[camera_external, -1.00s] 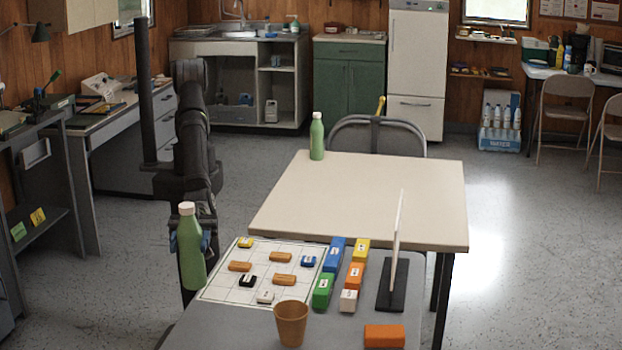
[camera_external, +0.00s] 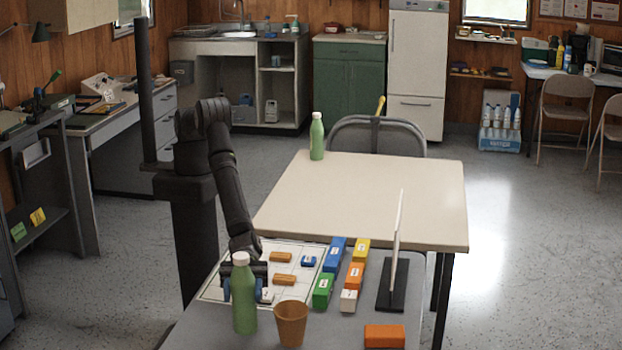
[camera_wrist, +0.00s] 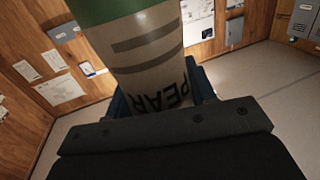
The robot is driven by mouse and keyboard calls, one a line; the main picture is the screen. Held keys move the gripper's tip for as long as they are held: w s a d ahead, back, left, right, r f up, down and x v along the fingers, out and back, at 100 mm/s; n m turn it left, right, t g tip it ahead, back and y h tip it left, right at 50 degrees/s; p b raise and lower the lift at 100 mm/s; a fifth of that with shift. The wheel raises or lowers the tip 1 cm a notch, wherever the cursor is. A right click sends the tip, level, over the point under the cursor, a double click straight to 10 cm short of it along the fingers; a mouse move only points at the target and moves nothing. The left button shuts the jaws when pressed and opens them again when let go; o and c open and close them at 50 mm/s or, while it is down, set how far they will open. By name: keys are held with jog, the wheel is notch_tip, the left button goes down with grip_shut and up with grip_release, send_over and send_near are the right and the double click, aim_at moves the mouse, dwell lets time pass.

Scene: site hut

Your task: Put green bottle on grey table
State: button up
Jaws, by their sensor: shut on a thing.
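A green bottle (camera_external: 244,300) with a white cap is upright in my gripper (camera_external: 243,289), over the near left part of the grey table (camera_external: 215,335). I cannot tell whether its base touches the tabletop. My gripper's blue fingers are shut on the bottle's sides. In the wrist view, the bottle (camera_wrist: 145,50) fills the top middle, its pale label reading PEAR, between the blue fingers. A second green bottle (camera_external: 317,138) stands on the cream table (camera_external: 365,195) behind.
A brown cup (camera_external: 291,324) stands just right of the held bottle. A white grid sheet (camera_external: 290,262) with small blocks lies behind. Coloured blocks (camera_external: 333,255), a thin upright panel (camera_external: 397,240) on a dark base and an orange block (camera_external: 384,336) are to the right.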

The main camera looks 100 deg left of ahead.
aim_at(245, 310)
jog(key=shift+f, duration=2)
jog(key=shift+f, duration=0.1)
jog(key=o, duration=1)
jog(key=shift+f, duration=0.1)
jog(key=shift+c, duration=0.2)
jog(key=shift+a+r, duration=0.15)
jog(key=shift+r, duration=0.05)
jog(key=v, duration=0.4)
jog(key=shift+a, duration=0.1)
jog(key=r, duration=0.7)
jog(key=shift+s+a, duration=0.1)
jog(key=shift+a, duration=0.15)
